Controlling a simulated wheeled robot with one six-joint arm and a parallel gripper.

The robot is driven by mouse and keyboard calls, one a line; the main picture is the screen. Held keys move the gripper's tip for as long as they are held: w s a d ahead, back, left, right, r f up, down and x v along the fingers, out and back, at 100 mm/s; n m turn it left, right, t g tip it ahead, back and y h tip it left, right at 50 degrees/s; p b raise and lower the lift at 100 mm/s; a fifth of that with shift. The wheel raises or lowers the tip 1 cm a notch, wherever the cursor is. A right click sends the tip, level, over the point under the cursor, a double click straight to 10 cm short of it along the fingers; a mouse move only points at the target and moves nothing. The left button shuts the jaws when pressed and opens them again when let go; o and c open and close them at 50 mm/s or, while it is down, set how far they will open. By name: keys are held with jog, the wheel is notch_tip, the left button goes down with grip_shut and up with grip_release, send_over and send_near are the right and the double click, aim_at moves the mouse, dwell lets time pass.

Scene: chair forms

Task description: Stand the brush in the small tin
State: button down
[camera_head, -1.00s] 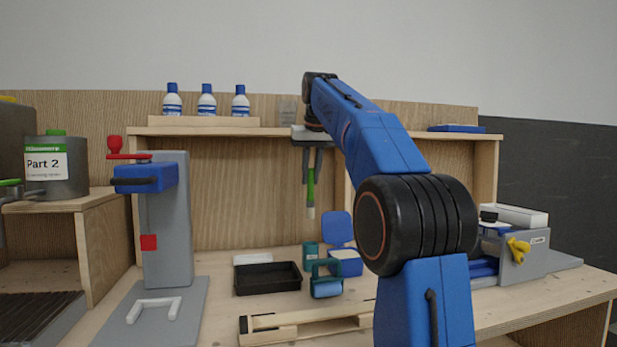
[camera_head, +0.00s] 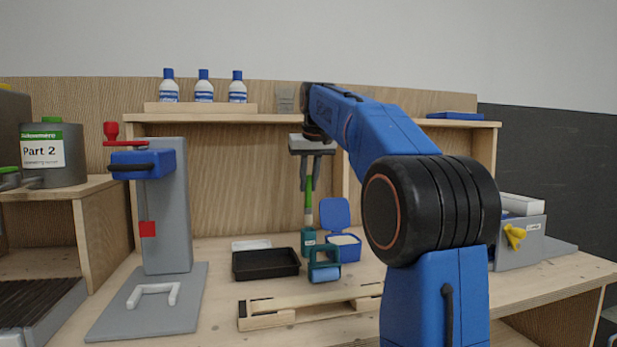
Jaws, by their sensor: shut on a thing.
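The brush has a green handle (camera_head: 309,188) and a pale lower end that points down. My gripper (camera_head: 310,183) is shut on the upper part of the handle and holds the brush upright. The small tin (camera_head: 308,238) is dark teal with a pale label and stands on the bench below. The brush's lower end is at the tin's mouth or just inside it; I cannot tell how deep, or whether it touches the tin.
A teal tape dispenser (camera_head: 324,265) stands just in front of the tin, and an open blue box (camera_head: 345,245) stands to its right. A black tray (camera_head: 266,264) lies to the left. A wooden shelf (camera_head: 220,117) with bottles is behind.

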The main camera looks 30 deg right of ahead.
aim_at(309, 195)
jog(key=shift+f, duration=3.1)
jog(key=c, duration=1.6)
grip_release()
jog(key=shift+o, duration=0.2)
jog(key=v, duration=1.7)
jog(key=shift+r, duration=0.15)
jog(key=shift+s+a, duration=0.1)
